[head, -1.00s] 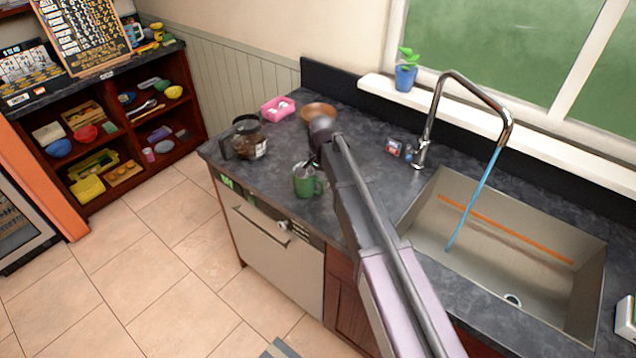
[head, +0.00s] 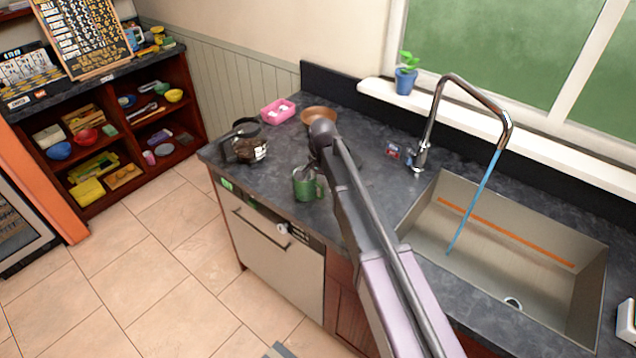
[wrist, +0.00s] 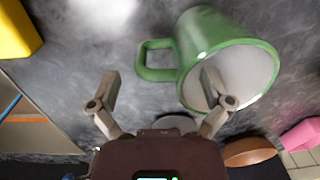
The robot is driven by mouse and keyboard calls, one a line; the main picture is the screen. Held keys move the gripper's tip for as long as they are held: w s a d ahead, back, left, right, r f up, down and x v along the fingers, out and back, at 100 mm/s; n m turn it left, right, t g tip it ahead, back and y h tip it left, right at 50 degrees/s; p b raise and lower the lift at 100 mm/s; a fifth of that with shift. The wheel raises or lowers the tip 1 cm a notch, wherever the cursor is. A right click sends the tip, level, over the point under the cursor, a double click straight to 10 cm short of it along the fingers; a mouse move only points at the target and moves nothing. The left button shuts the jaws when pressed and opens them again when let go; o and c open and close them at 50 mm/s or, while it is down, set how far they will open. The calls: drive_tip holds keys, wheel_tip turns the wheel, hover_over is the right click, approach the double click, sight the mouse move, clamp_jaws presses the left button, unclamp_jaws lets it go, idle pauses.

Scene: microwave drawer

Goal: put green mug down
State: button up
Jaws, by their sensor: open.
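The green mug (head: 306,185) stands upright on the dark counter near its front edge, above the white appliance front. In the wrist view the mug (wrist: 215,38) shows its green side, pale inside and handle, which points left in that picture. My gripper (wrist: 160,90) is open, its two fingers spread. The right finger overlaps the mug's mouth in the picture; the left finger is outside, below the handle. I cannot tell whether a finger touches the mug. In the head view my gripper (head: 313,168) is small and partly hidden by my arm, just above the mug.
A glass coffee pot (head: 250,150) stands left of the mug. A pink container (head: 278,111) and a brown bowl (head: 319,115) are behind. The sink (head: 520,245) with running tap (head: 430,120) is at the right. A yellow thing (wrist: 15,32) shows in the wrist view.

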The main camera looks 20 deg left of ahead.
drive_tip(key=shift+r, duration=0.25)
wheel_tip(320, 180, up, 12)
drive_tip(key=p, duration=1.2)
drive_tip(key=shift+w+d+f, duration=0.15)
drive_tip(key=shift+w+d, duration=0.05)
drive_tip(key=shift+d, duration=0.1)
idle(0.5)
drive_tip(key=s+d+n, duration=0.1)
drive_tip(key=s+d, duration=0.4)
drive_tip(key=d, duration=0.7)
drive_tip(key=s+d+n, duration=0.1)
drive_tip(key=s+d, duration=0.4)
drive_tip(key=d, duration=0.8)
drive_tip(key=s+d+n, duration=0.1)
drive_tip(key=s+d, duration=0.4)
drive_tip(key=d, duration=0.7)
drive_tip(key=shift+s+d+n+h, duration=0.25)
drive_tip(key=shift+n+h, duration=0.05)
drive_tip(key=shift+n, duration=0.1)
